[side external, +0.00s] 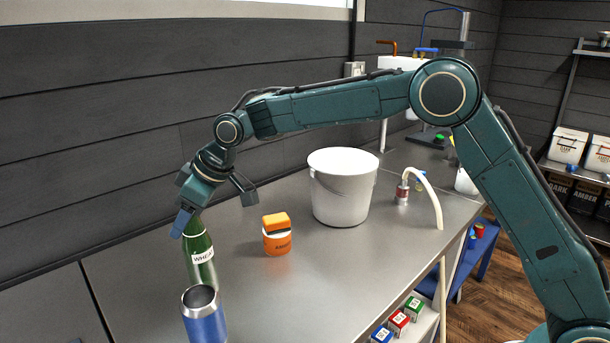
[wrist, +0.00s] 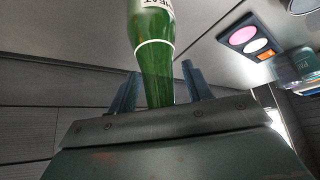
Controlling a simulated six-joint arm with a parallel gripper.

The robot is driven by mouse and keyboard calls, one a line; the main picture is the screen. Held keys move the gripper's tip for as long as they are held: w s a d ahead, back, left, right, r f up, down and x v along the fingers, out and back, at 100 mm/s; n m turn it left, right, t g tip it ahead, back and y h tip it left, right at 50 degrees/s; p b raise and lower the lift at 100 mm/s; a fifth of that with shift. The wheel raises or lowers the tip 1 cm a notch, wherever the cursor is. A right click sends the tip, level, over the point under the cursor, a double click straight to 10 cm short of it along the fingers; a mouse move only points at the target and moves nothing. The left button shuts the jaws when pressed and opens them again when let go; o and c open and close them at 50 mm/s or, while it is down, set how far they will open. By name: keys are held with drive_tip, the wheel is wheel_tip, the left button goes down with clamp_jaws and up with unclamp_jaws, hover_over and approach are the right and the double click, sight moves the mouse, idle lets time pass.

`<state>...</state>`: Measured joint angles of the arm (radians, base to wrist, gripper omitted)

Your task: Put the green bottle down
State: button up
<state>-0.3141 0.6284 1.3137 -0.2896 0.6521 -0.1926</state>
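The green bottle (side external: 201,262) with a white label is roughly upright at the left of the steel counter in the side view. Its base is hidden behind a blue cup, so I cannot tell whether it touches the counter. My gripper (side external: 184,220) is at the bottle's neck, pointing down. In the wrist view the bottle's neck (wrist: 158,82) lies between the two fingers of my gripper (wrist: 160,72). Gaps show beside the lower neck. At the fingertips I cannot tell contact from a narrow gap.
The blue steel cup (side external: 205,318) stands close in front of the bottle. An orange jar (side external: 277,240) is to its right, with a white bucket (side external: 342,190) farther back. Bare steel counter (side external: 290,290) lies right of the cup. The dark plank wall (side external: 90,150) runs behind.

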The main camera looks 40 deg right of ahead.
drive_tip(key=shift+r, duration=0.2)
drive_tip(key=shift+s+d+r, duration=0.25)
drive_tip(key=shift+r, duration=0.3)
drive_tip(key=v, duration=1)
drive_tip(key=shift+s+r, duration=0.15)
drive_tip(key=shift+r, duration=0.15)
drive_tip(key=shift+d, duration=0.1)
drive_tip(key=s+d+r+m+t+h, duration=0.1)
drive_tip(key=s+d+r+m, duration=0.1)
drive_tip(key=s+d, duration=0.5)
drive_tip(key=s+d+r+m+h, duration=0.1)
drive_tip(key=s+d+r+m, duration=0.1)
drive_tip(key=s+d, duration=0.5)
drive_tip(key=s+d+f+m+h, duration=0.1)
drive_tip(key=s+d+f+m, duration=0.1)
drive_tip(key=s, duration=0.9)
drive_tip(key=s+d+f+m+h, duration=0.1)
drive_tip(key=s+d+f, duration=0.4)
drive_tip(key=s, duration=0.6)
drive_tip(key=shift+f+m+h, duration=0.3)
drive_tip(key=shift+f+m, duration=0.5)
